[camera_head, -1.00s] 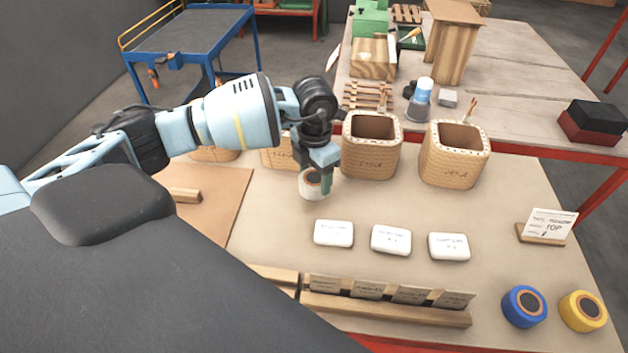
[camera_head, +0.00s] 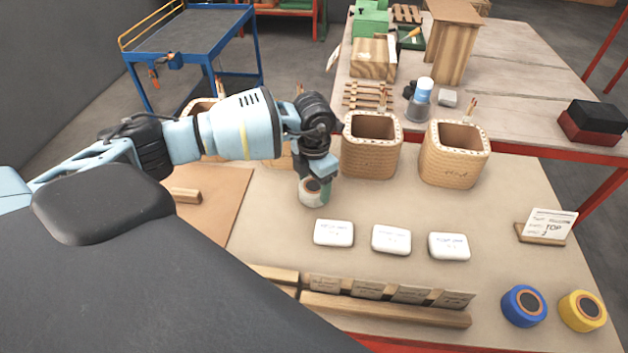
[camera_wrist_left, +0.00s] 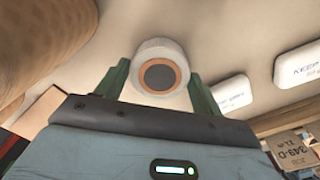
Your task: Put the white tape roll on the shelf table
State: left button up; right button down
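The white tape roll (camera_head: 313,198) lies flat on the near table, left of the middle. It has a dark centre with an orange ring. My left gripper (camera_head: 317,184) is right over it from above. In the left wrist view the roll (camera_wrist_left: 158,52) shows between the two green fingertips of my left gripper (camera_wrist_left: 160,76), very close to both, with narrow gaps lower down. The fingers look open, though contact is hard to judge. The shelf table (camera_head: 530,72), apparently the wooden one behind, has a red frame. My right gripper is not seen.
Woven baskets (camera_head: 371,147) stand close behind the roll. White boxes (camera_head: 333,233) lie in front and to the right. A blue roll (camera_head: 524,306) and a yellow roll (camera_head: 583,311) are at front right. A blue cart (camera_head: 190,32) stands behind left.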

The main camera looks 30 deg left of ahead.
aim_at(313, 186)
pick_arm(q)
jog(key=o, duration=0.3)
jog(key=shift+o, duration=0.2)
notch_tip(313, 186, up, 12)
jog(key=shift+r, duration=0.2)
dwell(0.4)
jog(key=shift+s+f, duration=0.1)
